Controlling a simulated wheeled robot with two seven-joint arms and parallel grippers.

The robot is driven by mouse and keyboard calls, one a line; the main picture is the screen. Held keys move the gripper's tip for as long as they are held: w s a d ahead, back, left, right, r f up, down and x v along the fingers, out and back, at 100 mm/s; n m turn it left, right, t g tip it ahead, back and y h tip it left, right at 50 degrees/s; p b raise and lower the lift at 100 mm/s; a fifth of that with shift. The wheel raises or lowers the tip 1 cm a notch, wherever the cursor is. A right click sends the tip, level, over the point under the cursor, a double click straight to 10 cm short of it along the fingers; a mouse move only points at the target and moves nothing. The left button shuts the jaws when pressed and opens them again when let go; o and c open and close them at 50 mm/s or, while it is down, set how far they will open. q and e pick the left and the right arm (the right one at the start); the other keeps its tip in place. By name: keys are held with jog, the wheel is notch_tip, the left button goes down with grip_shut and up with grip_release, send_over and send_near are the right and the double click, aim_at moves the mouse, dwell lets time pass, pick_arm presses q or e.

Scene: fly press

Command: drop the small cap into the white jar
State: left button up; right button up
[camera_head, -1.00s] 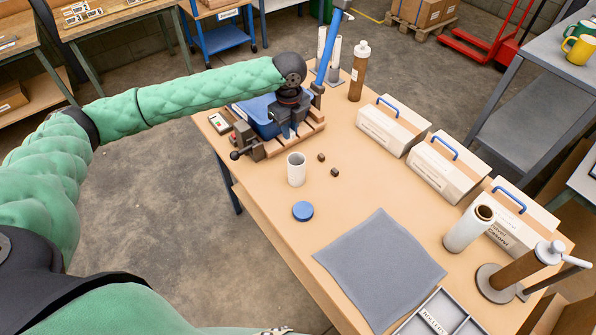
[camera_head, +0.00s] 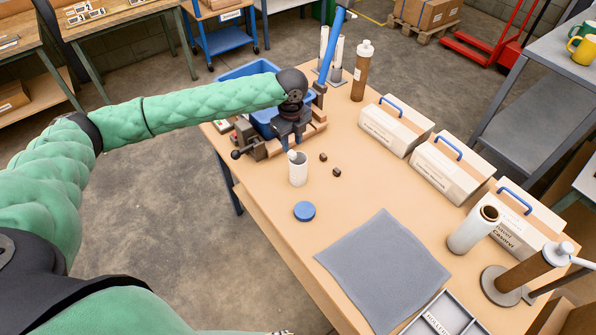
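The white jar (camera_head: 298,173) stands upright on the wooden table. My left gripper (camera_head: 291,146) points down just behind and above its mouth. A small pale piece, which looks like the small cap (camera_head: 292,155), shows below the fingers at the jar's rim. I cannot tell whether it is held, resting on the rim or partly inside. The fingers are small and dark, so their opening is unclear. My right gripper is not in view.
Two small dark cubes (camera_head: 336,172) lie right of the jar, and a blue lid (camera_head: 304,211) lies in front. A blue bin (camera_head: 246,70) and a dark vise-like fixture (camera_head: 248,140) are near the gripper. A grey mat (camera_head: 382,265) covers the front table.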

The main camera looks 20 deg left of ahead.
pick_arm(q)
jog(key=shift+o, duration=0.4)
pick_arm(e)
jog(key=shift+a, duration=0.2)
pick_arm(q)
jog(key=shift+r, duration=0.15)
notch_tip(320, 180, up, 2)
jog(key=shift+r+b, duration=0.1)
jog(key=shift+b, duration=0.9)
notch_tip(320, 180, up, 5)
jog(key=shift+r+b, duration=0.1)
jog(key=shift+b, duration=0.8)
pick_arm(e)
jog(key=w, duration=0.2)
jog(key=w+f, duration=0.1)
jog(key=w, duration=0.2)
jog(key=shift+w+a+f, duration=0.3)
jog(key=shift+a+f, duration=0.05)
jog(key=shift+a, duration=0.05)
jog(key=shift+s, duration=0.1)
